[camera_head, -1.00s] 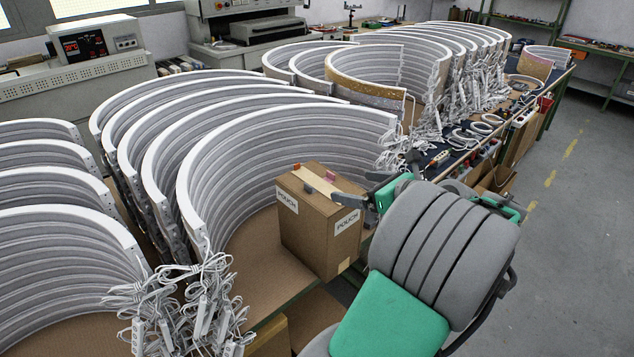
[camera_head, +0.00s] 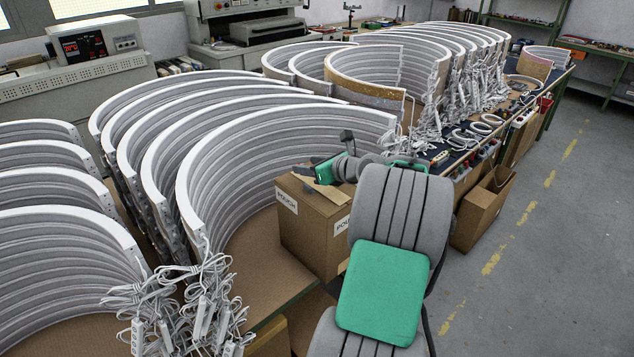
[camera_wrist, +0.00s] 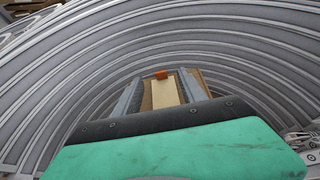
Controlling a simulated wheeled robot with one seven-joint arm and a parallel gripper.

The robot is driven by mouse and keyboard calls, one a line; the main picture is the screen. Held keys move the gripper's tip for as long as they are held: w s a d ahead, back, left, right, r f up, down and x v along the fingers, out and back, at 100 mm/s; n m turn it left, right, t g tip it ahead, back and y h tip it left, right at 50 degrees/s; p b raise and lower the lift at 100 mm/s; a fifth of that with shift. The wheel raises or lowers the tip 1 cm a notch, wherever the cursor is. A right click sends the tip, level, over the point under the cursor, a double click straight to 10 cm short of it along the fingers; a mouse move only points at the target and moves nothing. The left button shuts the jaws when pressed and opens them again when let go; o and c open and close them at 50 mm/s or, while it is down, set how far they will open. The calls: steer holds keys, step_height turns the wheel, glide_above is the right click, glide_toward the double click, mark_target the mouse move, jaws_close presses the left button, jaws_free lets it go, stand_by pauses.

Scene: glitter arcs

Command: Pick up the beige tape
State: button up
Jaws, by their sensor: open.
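A pale beige strip, which looks like the beige tape (camera_wrist: 165,93), lies along the top of a brown cardboard box in the wrist view. A small orange-red piece (camera_wrist: 161,75) shows at its far end. In the head view only a bit of the beige strip (camera_head: 325,191) shows beside my green wrist part; the rest is hidden. My gripper (camera_wrist: 160,84) is open, with one grey finger at each side of the strip in the picture. Nothing is held. In the head view my gripper is above the box; its height over the strip is hard to tell.
The cardboard box (camera_head: 305,235) stands at the table edge, marked POUCH. Tall white curved strips (camera_head: 290,150) stand close behind it and fill much of the table. Tangled white cables (camera_head: 190,305) lie at left front. An open carton (camera_head: 483,210) is at right; the floor beyond is clear.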

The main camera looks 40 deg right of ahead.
steer(key=x, duration=0.2)
steer(key=p+x, duration=0.1)
steer(key=x, duration=0.1)
steer(key=shift+w+f, duration=0.3)
steer(key=shift+f, duration=0.1)
jaws_close()
